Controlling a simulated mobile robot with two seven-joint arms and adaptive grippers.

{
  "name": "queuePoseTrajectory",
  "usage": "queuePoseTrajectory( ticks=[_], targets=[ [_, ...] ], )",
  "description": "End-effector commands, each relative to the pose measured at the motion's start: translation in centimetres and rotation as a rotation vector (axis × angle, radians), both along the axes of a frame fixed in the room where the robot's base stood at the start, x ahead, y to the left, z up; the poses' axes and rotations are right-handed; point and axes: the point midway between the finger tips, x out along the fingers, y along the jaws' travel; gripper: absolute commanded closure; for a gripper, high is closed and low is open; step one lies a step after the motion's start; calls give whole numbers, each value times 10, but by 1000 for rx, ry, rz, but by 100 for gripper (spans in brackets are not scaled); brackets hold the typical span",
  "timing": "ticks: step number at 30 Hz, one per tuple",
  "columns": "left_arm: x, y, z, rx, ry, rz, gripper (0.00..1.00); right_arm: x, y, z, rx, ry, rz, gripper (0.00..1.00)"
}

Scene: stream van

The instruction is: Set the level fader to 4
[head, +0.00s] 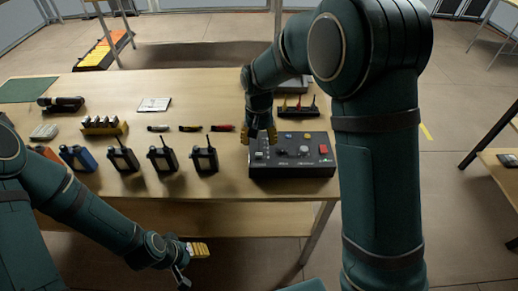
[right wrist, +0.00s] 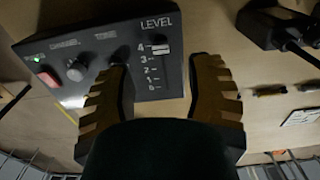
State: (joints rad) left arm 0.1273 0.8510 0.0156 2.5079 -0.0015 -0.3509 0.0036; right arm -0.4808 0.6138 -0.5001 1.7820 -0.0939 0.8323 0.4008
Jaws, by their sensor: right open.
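The dark control box (head: 293,170) lies on the wooden table. In the right wrist view, its level fader (right wrist: 160,49) sits at the upper end of its scale, close to the 4 mark; I cannot tell whether it is exactly on it. My right gripper (head: 260,135) is over the box's left part. In the right wrist view my right gripper (right wrist: 162,66) is open, one finger on each side of the fader strip, with nothing between the fingertips but the panel and fader. Contact with the fader is not visible. My left gripper (head: 188,262) is low, in front of the table; its opening is unclear.
On the box are a grey knob (right wrist: 76,70), a red button (right wrist: 48,78) and a green light (right wrist: 37,58). Several radios (head: 163,158) stand left of the box. A dark rack (head: 297,108) with coloured pieces is behind it.

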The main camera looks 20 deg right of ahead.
Motion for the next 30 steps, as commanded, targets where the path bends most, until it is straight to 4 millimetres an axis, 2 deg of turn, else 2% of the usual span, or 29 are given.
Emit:
queuePoseTrajectory(
  ticks=[3,9,30],
  targets=[
    [0,0,0,0,0,0,43,0,0,23,2,-4,-1,47],
    [0,0,0,0,0,0,43,0,0,44,1,0,0,47],
    [0,0,0,0,0,0,43,-1,0,48,1,2,0,47]
  ],
)
